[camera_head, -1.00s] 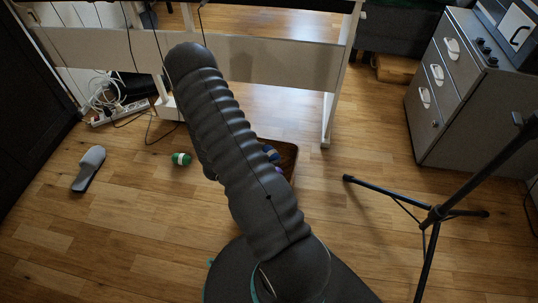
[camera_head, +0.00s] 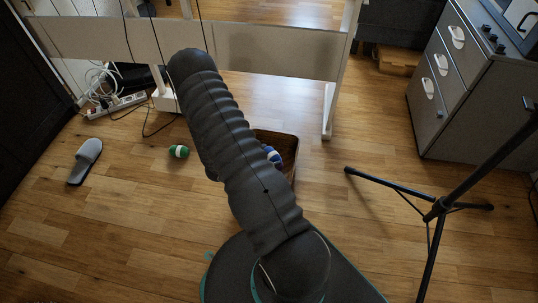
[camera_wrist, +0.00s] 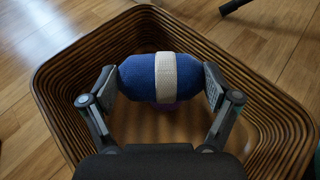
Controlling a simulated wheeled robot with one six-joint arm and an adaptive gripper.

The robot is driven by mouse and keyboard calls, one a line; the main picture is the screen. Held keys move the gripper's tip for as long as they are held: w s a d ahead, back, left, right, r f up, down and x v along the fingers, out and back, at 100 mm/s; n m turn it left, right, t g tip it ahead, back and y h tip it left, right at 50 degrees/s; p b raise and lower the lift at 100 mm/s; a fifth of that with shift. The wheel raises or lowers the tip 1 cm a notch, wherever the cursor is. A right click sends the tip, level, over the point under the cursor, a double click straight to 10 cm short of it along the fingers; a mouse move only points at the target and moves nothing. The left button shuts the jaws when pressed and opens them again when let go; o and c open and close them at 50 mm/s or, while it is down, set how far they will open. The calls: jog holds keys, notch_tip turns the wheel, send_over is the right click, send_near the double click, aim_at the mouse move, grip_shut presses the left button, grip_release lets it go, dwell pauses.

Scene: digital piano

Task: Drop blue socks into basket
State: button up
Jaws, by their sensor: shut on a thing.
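The blue socks (camera_wrist: 187,75) are a rolled bundle with a white band around the middle. In the wrist view my gripper (camera_wrist: 162,77) is shut on them, one finger at each end of the roll. They are over the opening of the brown ribbed basket (camera_wrist: 70,83); how deep they sit is hard to tell. A little purple shows under the roll. In the head view the socks (camera_head: 272,156) show at the basket (camera_head: 289,150), partly hidden behind my arm, and the gripper is hidden there.
A green and white rolled bundle (camera_head: 179,152) and a grey slipper (camera_head: 85,160) lie on the wooden floor at left. A black tripod stand (camera_head: 438,207) and a grey drawer cabinet (camera_head: 450,95) are at right. A power strip (camera_head: 116,105) with cables lies at back left.

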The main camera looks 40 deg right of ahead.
jog(key=o, duration=0.8)
jog(key=shift+o, duration=0.2)
jog(key=s+v, duration=0.1)
jog(key=v, duration=1.1)
jog(key=shift+w, duration=0.45)
jog(key=shift+f, duration=0.1)
